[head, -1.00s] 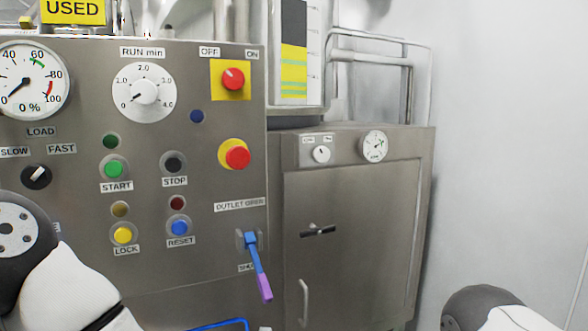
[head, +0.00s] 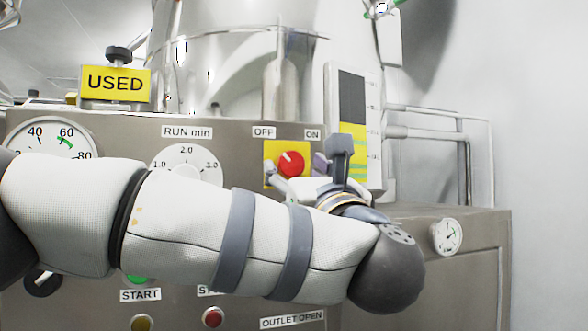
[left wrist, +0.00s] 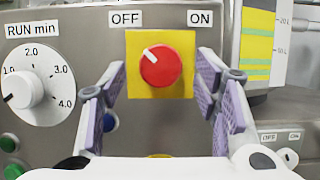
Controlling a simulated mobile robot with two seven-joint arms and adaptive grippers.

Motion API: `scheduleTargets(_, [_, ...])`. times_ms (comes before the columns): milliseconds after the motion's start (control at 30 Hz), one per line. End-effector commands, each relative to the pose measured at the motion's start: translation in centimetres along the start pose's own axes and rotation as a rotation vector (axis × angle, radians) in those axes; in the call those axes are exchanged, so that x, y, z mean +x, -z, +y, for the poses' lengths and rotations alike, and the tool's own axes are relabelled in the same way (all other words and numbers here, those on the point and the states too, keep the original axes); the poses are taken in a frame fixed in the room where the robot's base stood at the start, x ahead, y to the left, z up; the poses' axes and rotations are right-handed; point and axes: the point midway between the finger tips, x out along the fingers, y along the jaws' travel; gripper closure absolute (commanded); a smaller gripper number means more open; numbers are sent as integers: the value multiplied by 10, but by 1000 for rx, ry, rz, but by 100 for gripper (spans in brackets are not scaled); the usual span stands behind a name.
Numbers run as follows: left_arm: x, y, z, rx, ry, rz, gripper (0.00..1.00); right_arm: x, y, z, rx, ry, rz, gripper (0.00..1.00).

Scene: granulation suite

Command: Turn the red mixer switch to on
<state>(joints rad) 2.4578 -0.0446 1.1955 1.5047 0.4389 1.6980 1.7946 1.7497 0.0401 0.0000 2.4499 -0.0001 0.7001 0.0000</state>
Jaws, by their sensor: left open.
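The red mixer switch (head: 291,164) is a round knob on a yellow plate (head: 271,151), between the OFF and ON labels on the steel panel. In the left wrist view the red knob (left wrist: 160,65) has its white mark pointing up and left, toward OFF. My left gripper (head: 300,172) is in front of the panel at the switch, partly hidden by my forearm. In the left wrist view its open fingers (left wrist: 155,95) with purple pads stand to either side of the yellow plate, with the knob between them; contact does not show. My right gripper is not in view.
The RUN min dial (left wrist: 38,88) is left of the switch. A START label (head: 140,295) and push buttons lie below, partly hidden by my arm. A steel cabinet (head: 475,270) with a gauge (head: 446,236) stands at the right.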

Motion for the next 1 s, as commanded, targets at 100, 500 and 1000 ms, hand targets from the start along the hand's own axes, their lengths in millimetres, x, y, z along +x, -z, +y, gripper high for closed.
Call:
scheduleTargets(100, [12, -2, 0, 1, 0, -2, 44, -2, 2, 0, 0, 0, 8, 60])
scheduleTargets(500, [17, 0, 0, 2, 2, -1, 66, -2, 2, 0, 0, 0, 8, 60])
scheduleTargets(1000, [17, -1, 1, 52, 22, -1, 92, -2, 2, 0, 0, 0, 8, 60])
